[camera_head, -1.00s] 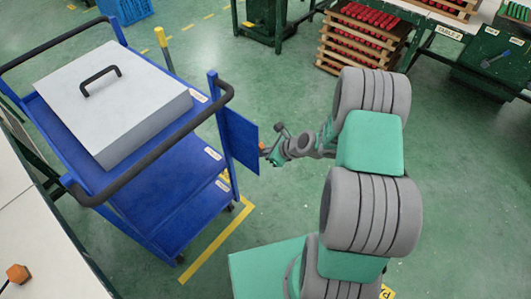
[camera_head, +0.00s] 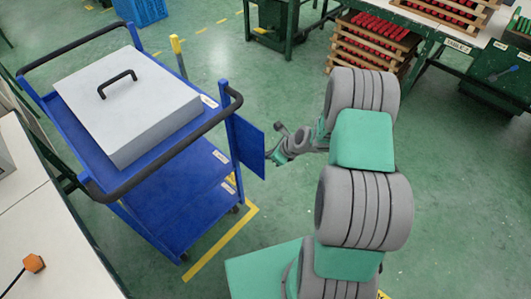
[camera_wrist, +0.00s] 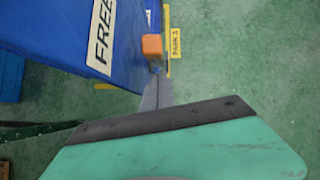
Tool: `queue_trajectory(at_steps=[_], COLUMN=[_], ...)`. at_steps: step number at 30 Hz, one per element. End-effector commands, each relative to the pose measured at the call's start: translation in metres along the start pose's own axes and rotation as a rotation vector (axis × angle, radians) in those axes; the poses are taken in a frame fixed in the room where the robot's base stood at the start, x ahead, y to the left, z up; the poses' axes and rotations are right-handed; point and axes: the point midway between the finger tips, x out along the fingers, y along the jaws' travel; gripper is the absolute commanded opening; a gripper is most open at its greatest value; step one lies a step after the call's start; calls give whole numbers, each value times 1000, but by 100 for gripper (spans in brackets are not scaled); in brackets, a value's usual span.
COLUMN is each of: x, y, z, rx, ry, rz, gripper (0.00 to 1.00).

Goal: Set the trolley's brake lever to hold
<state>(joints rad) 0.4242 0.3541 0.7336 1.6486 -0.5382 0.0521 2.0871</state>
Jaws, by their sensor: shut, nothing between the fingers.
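The blue trolley (camera_head: 178,212) stands at the left of the head view, with an upright blue panel (camera_head: 246,146) at its right corner. In the wrist view this panel (camera_wrist: 62,38) bears a label reading FREE (camera_wrist: 102,34). An orange knob (camera_wrist: 152,46), apparently the brake lever's end, shows beside the panel's edge. Its shaft is mostly hidden. My gripper (camera_head: 270,156) is shut and empty next to the panel. In the wrist view its grey fingers (camera_wrist: 157,84) point at the knob, close to it; I cannot tell whether they touch. No hold label is readable.
A light grey box (camera_head: 130,105) with a black handle sits on the trolley's top. A yellow-topped post (camera_head: 176,48) stands behind. A white-topped table (camera_head: 55,240) is at the lower left. Racks of red parts (camera_head: 372,42) stand at the back.

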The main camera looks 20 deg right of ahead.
Motion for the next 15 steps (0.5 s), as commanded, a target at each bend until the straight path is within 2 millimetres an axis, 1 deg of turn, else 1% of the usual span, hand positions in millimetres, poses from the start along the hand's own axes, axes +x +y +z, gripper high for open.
queue_trajectory(at_steps=[1,2,3,6,9,12,15], x=[-4,-6,-13,-39,-62,-81,-94], y=[-2,-3,-5,-6,-4,-3,-3], z=[-10,-15,-17,-10,-4,0,3], rx=[6,6,3,-1,-7,-8,-8], ry=[2,3,0,-1,0,0,-1], rz=[-1,-1,-4,-5,1,3,5], gripper=[0,0,0,0,0,0,0])
